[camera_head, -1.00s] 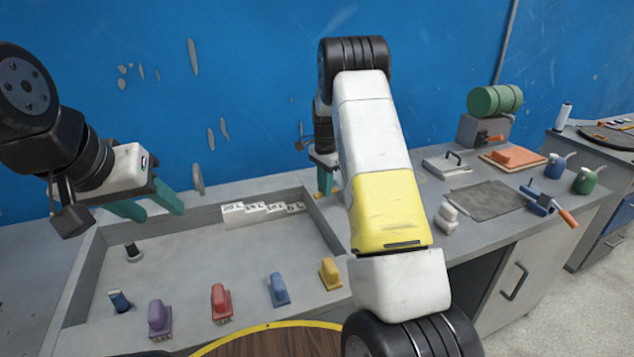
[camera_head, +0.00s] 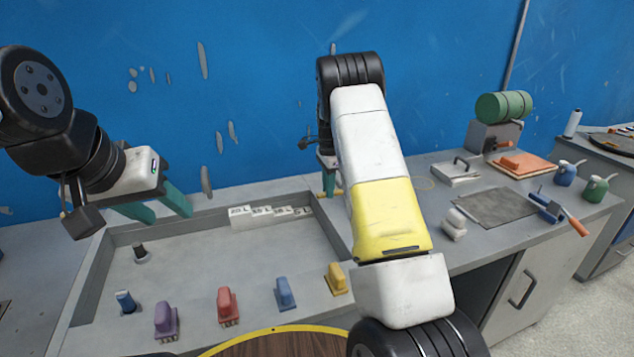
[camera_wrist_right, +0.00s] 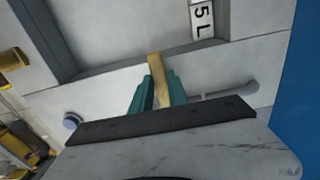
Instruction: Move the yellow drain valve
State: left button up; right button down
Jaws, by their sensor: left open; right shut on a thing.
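The yellow drain valve (camera_wrist_right: 154,66) shows in the right wrist view as a narrow yellow handle at the tray's rim. My right gripper (camera_wrist_right: 157,88) is shut on it, with a teal finger on each side. In the head view, a small bit of yellow (camera_head: 323,194) shows at the right gripper (camera_head: 328,178), by the tray's back right corner. My right arm hides most of that spot. My left gripper (camera_head: 163,207) is open and empty above the back left part of the tray (camera_head: 225,262).
Volume labels (camera_head: 268,217) stand along the tray's back wall. Purple, red, blue and yellow handled blocks (camera_head: 338,279) line its front. The bench to the right holds a white block (camera_head: 454,224), a grey mat (camera_head: 495,207) and a green cylinder (camera_head: 503,106). The tray's middle is clear.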

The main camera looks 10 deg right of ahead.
jog(key=c, duration=1.3)
grip_release()
jog(key=shift+w, duration=0.1)
jog(key=shift+r, duration=0.1)
notch_tip(320, 180, up, 8)
jog(key=shift+f, duration=0.2)
